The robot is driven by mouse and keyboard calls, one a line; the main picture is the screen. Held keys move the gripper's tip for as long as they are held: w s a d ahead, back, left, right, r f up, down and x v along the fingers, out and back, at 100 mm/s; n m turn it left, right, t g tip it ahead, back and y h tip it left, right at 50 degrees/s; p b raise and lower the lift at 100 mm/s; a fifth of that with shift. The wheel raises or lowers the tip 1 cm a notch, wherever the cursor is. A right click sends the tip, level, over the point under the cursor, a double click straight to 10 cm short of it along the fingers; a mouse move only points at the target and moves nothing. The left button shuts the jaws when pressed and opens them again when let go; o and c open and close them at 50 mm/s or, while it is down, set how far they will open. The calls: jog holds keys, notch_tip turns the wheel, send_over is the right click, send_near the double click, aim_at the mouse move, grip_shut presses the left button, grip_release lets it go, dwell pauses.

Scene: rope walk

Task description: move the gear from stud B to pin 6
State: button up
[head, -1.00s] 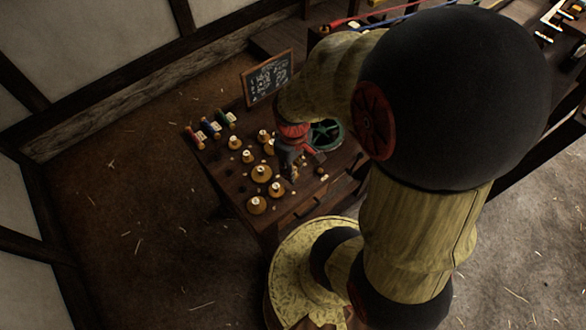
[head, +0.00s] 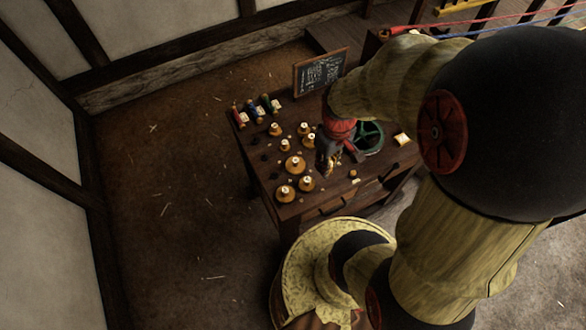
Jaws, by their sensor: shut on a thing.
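My gripper (head: 328,170) is low over the right part of the dark wooden table, just right of the group of brass gears. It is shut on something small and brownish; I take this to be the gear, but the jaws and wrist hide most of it. A wide brass gear (head: 295,164) sits just left of my gripper. Other brass gears with pale tops stand at the front (head: 284,194), near my gripper's front side (head: 307,184), and farther back (head: 275,129). Dark pins or studs (head: 264,157) stand at the left. I cannot read which is stud B or pin 6.
A green wheel-like thing (head: 370,136) lies behind my gripper, partly hidden. Red, blue and green spools (head: 254,110) line the back left edge. A chalkboard (head: 320,69) stands at the back.

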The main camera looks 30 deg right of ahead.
dwell(0.5)
jog(key=shift+w+a, duration=0.1)
jog(key=shift+a, duration=0.1)
jog(key=w+a+f+n+p, duration=0.1)
jog(key=a+f+n+p, duration=0.15)
jog(key=a, duration=0.25)
send_over(274, 173)
jog(key=shift+n, duration=0.25)
notch_tip(274, 173, down, 7)
jog(key=shift+f, duration=0.1)
jog(key=shift+f, duration=0.15)
jog(key=shift+f+b, duration=2.05)
jog(key=shift+f, duration=0.85)
